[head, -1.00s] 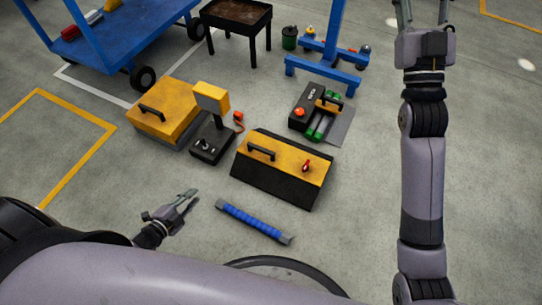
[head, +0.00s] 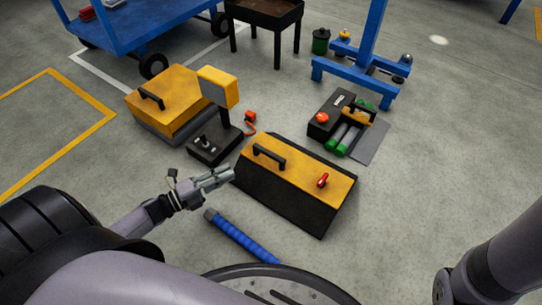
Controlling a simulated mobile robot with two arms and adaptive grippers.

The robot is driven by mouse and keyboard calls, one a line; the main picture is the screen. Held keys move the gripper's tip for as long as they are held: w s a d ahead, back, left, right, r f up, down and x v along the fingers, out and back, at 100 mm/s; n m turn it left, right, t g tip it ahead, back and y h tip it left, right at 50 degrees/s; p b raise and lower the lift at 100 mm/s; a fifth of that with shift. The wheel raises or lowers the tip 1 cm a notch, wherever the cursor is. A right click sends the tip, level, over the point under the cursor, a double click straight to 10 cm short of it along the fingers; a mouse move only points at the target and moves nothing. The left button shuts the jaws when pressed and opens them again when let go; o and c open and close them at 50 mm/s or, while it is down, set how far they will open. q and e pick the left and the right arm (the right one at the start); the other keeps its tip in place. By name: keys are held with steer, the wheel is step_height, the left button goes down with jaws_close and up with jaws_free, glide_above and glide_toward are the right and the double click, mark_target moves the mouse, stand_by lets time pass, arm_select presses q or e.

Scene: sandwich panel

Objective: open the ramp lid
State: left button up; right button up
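A black box with a sloped yellow lid (head: 300,172), which looks like the ramp lid, stands on the floor in the middle of the head view. The lid lies shut. It carries a black bar handle (head: 268,156) at its left end and a red latch-like lever (head: 322,181) towards its right end. My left gripper (head: 230,176) is at the left end of this box, below and left of the handle. It appears empty; its fingers lie close together in the picture, and I cannot tell how far they are apart. My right gripper is out of view.
A yellow box (head: 178,93) and a black switch unit with a yellow head (head: 218,88) stand behind left. A black unit with green rollers (head: 338,136) is behind right. A blue ribbed bar (head: 240,238) lies in front. The floor at right is clear.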

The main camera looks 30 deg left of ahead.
mark_target(267, 155)
arm_select(q)
steer(key=b+x, duration=0.7)
steer(key=x, duration=0.7)
steer(key=shift+w+d, duration=0.1)
steer(key=shift+w, duration=0.25)
steer(key=shift+w+d, duration=0.2)
steer(key=shift+w, duration=0.2)
jaws_close()
